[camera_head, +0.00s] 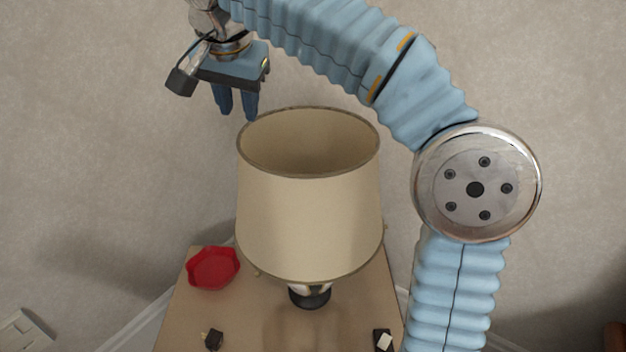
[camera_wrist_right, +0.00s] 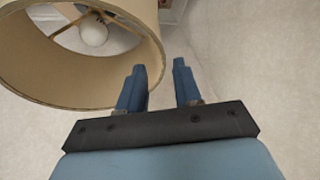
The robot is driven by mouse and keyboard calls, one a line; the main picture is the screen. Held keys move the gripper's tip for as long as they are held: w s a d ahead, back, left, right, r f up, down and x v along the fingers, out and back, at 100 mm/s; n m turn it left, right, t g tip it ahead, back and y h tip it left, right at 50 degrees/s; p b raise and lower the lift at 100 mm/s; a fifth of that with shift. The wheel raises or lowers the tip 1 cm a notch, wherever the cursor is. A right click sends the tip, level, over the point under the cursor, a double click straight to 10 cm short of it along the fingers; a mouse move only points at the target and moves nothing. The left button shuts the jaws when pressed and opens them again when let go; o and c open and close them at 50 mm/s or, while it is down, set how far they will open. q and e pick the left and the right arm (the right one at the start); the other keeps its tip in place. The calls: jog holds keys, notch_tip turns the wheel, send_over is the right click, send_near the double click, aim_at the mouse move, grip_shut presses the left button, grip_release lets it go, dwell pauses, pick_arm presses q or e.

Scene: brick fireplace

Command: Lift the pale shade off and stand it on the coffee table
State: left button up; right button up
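The pale shade (camera_head: 310,225) sits on the lamp, whose dark base (camera_head: 310,297) stands on a small wooden table. Its open top faces up in the head view. In the right wrist view the shade (camera_wrist_right: 85,80) fills the upper left, with a white bulb (camera_wrist_right: 93,33) inside. My right gripper (camera_head: 237,114) is beyond the shade's rear left rim, pointing down. Its fingers are apart and empty, and the right wrist view shows a gap between them (camera_wrist_right: 161,85). My left gripper is not in view. No coffee table can be made out.
On the small wooden table (camera_head: 185,320) are a red dish (camera_head: 213,268) at the left, a small dark object (camera_head: 213,340) at the front left and a dark and white one (camera_head: 383,341) at the front right. The wall (camera_head: 120,130) is close behind.

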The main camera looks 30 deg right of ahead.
aim_at(244, 131)
jog(key=x, duration=0.9)
jog(key=shift+w+d+f+b, duration=0.15)
jog(key=shift+w+f+b, duration=0.05)
jog(key=shift+f+b, duration=0.15)
grip_shut()
